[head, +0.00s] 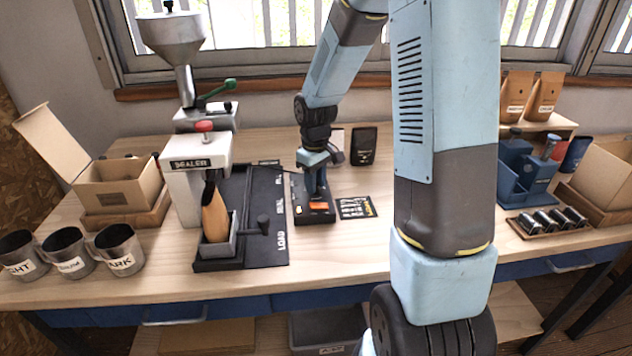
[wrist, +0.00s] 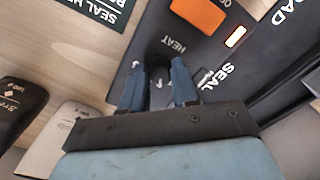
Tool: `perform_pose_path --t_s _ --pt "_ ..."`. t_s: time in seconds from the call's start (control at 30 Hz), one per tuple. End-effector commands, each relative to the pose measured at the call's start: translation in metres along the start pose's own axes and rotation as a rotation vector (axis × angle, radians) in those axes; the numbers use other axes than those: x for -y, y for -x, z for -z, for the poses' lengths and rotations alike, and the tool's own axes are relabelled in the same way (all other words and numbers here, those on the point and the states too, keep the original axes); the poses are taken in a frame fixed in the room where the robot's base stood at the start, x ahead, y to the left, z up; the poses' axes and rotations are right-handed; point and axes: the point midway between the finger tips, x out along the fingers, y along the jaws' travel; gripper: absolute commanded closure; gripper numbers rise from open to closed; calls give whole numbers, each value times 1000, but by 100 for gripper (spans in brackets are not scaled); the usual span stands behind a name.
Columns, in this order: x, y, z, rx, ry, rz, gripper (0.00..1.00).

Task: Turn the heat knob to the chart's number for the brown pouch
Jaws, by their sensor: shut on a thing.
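My gripper (head: 317,190) points down at the dark control box (head: 318,216) beside the sealer. In the wrist view its blue fingers (wrist: 160,88) are shut on the black heat knob (wrist: 158,62), next to the HEAT label. The fingers hide much of the knob, and I cannot read its setting. The chart (head: 356,207) lies flat right of the box; its corner shows in the wrist view (wrist: 98,8), with its numbers unreadable or out of frame. A brown pouch (head: 215,215) stands upright in the grey holder below the sealer head.
A dark pouch (head: 362,146) stands behind. Metal cups (head: 120,248) line the front left.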

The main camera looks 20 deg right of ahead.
Motion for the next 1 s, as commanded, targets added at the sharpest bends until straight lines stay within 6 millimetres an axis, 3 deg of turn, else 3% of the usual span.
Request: perform_pose_path --t_s 0.63,0.67,0.9,1.0 --pt "-1 0 0 -2 -62 -1 100" --pt "-1 0 0 -2 -62 -1 68" --pt "0 0 0 -1 -62 -1 46" --pt "0 0 0 -1 -62 0 46"
